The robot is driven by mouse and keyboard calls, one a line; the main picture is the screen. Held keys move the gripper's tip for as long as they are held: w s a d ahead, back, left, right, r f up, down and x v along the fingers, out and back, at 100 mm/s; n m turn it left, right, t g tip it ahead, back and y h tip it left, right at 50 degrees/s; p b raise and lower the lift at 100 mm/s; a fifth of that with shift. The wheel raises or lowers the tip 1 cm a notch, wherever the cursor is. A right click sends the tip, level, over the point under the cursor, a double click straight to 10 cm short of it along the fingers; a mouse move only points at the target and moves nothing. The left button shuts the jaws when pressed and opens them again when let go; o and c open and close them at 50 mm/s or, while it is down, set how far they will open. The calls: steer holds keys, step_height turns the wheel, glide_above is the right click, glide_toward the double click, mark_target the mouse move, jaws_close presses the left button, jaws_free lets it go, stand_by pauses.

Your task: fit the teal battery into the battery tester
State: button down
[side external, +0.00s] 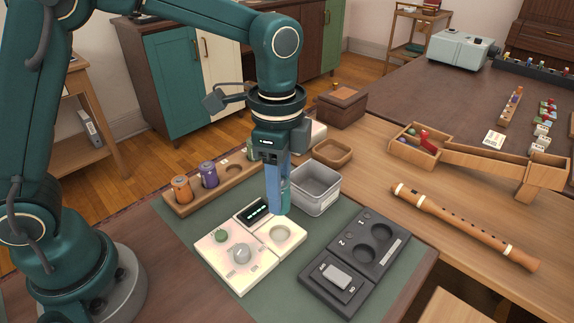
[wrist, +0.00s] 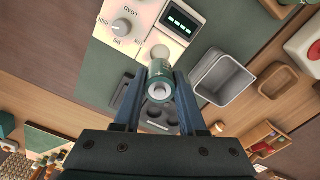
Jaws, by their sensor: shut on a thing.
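The teal battery (wrist: 160,72) is held upright between the two fingers of my gripper (wrist: 161,84) in the wrist view, its end with a pale terminal facing the camera. In the side view my gripper (side external: 278,205) points down near the back right of the cream battery tester (side external: 240,278), and its fingers largely hide the battery. The tester has a dark display, a grey knob, a green button and a round socket (side external: 281,234). In the wrist view the socket (wrist: 160,52) shows just past the battery, partly covered by it. I cannot tell the gap below the battery.
A dark two-well device (side external: 324,290) lies right of the tester. A grey bin (side external: 318,197) stands behind. A wooden rack (side external: 183,209) holds an orange battery (side external: 182,189) and a purple battery (side external: 209,174). A recorder (side external: 465,226) lies at the right.

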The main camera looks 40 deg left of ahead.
steer(key=shift+f, duration=2.65)
steer(key=shift+f, duration=0.9)
steer(key=shift+c, duration=2)
jaws_free()
steer(key=shift+r, duration=3.75)
